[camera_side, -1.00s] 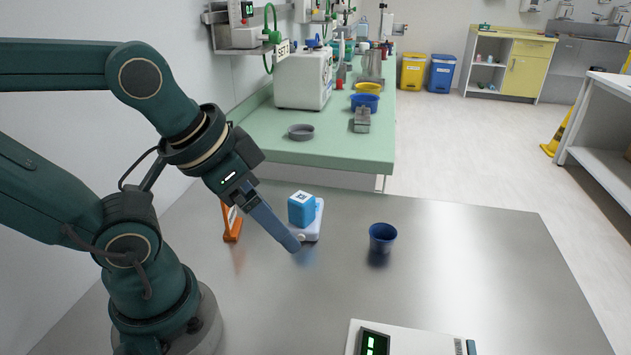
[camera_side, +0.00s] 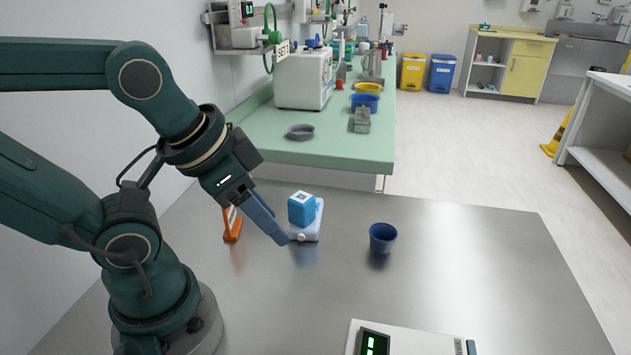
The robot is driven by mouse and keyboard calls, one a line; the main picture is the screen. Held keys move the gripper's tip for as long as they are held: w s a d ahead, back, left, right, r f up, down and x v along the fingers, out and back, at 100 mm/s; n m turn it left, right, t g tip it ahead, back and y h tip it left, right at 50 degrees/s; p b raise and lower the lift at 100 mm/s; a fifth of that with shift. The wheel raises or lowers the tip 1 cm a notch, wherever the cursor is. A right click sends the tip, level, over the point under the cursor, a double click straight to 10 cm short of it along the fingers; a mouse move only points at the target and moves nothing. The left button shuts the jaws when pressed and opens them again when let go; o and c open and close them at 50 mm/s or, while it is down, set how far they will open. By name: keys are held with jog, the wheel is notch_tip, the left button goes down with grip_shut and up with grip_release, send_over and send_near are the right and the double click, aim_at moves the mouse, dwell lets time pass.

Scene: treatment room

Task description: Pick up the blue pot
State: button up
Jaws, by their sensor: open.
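The blue pot (camera_side: 382,238) is a small dark blue cup, upright with its open mouth up, on the steel table (camera_side: 450,260) right of the middle. My gripper (camera_side: 284,241) is left of the pot, apart from it, and points down to the right. It is open and nothing shows between its fingers; from this side the fingers overlap and the gap is hard to see.
A light blue cube with a marker on top (camera_side: 302,209) sits on a white device (camera_side: 316,226) just beyond my gripper. An orange stand (camera_side: 232,224) is left of it. A white device with a green display (camera_side: 375,342) lies at the front edge. The table's right side is clear.

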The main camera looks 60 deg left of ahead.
jog(key=w+a+r+m+g+y, duration=0.1)
jog(key=w+a+r+m+y, duration=0.1)
jog(key=w+a+m+y, duration=0.35)
jog(key=m+t+y, duration=0.4)
jog(key=m+y, duration=0.1)
jog(key=m, duration=1.5)
send_over(395, 232)
jog(key=s+d, duration=0.2)
jog(key=s, duration=0.1)
notch_tip(395, 232, down, 10)
jog(key=shift+m+t+h, duration=0.25)
jog(key=shift+m+t, duration=0.05)
jog(key=shift+m, duration=0.55)
jog(key=d+f, duration=0.1)
jog(key=s+f, duration=0.1)
jog(key=d+f, duration=0.1)
jog(key=f, duration=0.1)
jog(key=shift+s+d, duration=0.15)
jog(key=shift+d, duration=0.2)
jog(key=shift+f, duration=0.15)
jog(key=shift+x, duration=2.4)
grip_shut()
